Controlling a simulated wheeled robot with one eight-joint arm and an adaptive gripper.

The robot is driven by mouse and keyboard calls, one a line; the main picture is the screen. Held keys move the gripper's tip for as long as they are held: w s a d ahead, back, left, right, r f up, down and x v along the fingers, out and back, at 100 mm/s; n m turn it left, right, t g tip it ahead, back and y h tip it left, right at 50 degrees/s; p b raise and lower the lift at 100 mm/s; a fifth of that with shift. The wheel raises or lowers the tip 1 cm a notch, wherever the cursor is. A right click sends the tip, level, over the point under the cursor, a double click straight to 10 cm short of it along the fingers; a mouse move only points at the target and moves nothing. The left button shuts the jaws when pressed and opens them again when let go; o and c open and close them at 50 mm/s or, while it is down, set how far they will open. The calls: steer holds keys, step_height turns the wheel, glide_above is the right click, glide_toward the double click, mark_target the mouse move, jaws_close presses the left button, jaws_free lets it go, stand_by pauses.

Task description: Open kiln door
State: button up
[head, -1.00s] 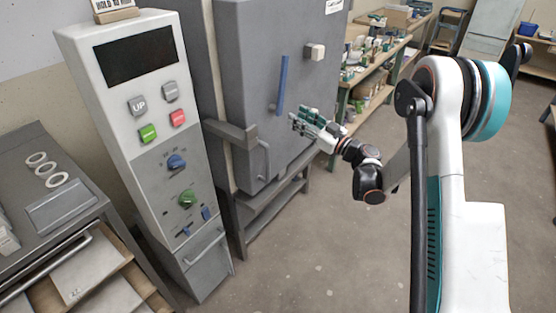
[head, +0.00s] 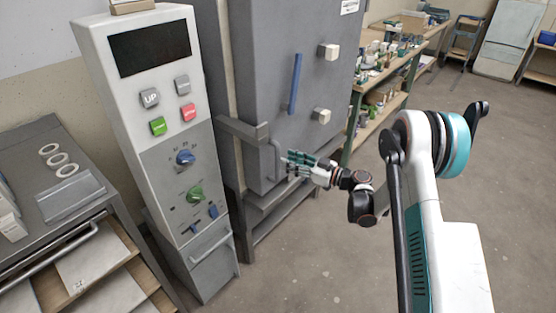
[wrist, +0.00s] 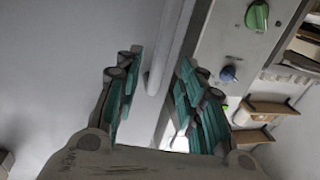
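The grey kiln (head: 255,70) stands behind the control panel, and its door looks shut. A grey bar handle (head: 277,160) sits low on the front of the door. A blue upright bar (head: 295,85) and two pale knobs (head: 328,51) are higher up. My gripper (head: 288,163) is just right of the grey handle in the head view. In the wrist view my gripper (wrist: 160,72) is open, with teal-padded fingers on either side of the pale handle bar (wrist: 168,50). The bar lies between the fingers in the picture; I cannot tell whether they touch it.
The control panel (head: 165,145) with buttons and dials stands left of the kiln. A grey cabinet (head: 30,170) with white rings and open shelves is at the left. A shelf bench (head: 385,80) with small pots stands behind at right. The floor (head: 330,270) is clear.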

steer(key=b+x, duration=0.1)
steer(key=x, duration=0.4)
steer(key=shift+w+a, duration=0.15)
steer(key=shift+a, duration=0.2)
steer(key=shift+c, duration=0.2)
jaws_close()
